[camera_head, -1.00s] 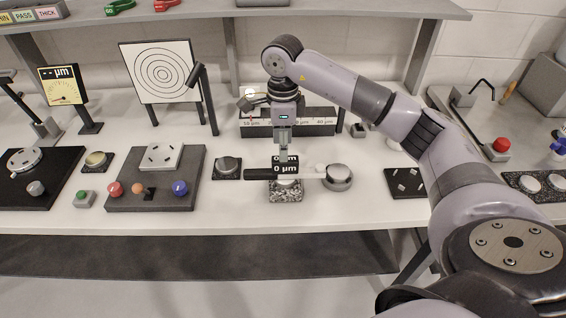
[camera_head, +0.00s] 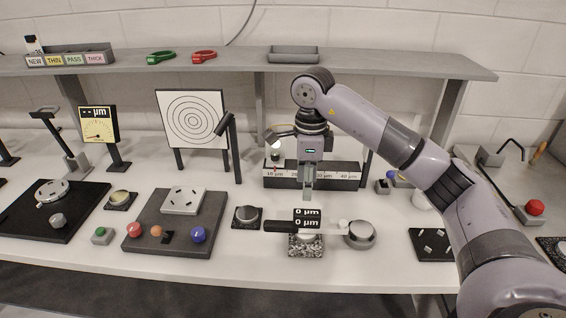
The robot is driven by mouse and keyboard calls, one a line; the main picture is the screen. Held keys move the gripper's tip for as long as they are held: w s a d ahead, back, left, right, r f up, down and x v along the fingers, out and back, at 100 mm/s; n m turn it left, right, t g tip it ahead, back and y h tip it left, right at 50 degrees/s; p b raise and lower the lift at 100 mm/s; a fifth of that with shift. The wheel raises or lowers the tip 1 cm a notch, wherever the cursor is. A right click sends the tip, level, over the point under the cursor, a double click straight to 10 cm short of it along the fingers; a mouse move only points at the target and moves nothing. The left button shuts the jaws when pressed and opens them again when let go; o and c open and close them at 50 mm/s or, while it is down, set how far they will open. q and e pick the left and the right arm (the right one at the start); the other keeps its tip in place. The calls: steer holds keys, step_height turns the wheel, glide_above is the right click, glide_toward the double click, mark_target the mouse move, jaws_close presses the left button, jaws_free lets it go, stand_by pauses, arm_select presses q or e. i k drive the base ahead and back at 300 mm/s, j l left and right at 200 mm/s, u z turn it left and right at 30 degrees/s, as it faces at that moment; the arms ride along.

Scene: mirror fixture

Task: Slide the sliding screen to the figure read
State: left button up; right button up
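A long dark rack (camera_head: 340,182) at the back middle of the bench carries white labels; 10 µm, 20 µm and 40 µm can be read, and one lies behind my gripper. A small red mark shows near the 10 µm label. I cannot tell which part is the sliding screen. A small black display (camera_head: 307,217) in front of the rack reads 0 µm on two lines. A yellow-faced gauge (camera_head: 98,125) at the left shows dashes before µm. My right gripper (camera_head: 308,197) points down above the display and in front of the rack; its finger gap is not clear. My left gripper is out of view.
A speckled block (camera_head: 306,245) and a round metal knob (camera_head: 359,235) are by the display. A ringed target board (camera_head: 190,118) stands left of the rack. A grey plate with coloured buttons (camera_head: 155,238) lies in front of it. A shelf (camera_head: 400,66) runs above.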

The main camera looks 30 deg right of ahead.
mark_target(276, 153)
steer(key=i+l, duration=0.1)
steer(key=i, duration=0.75)
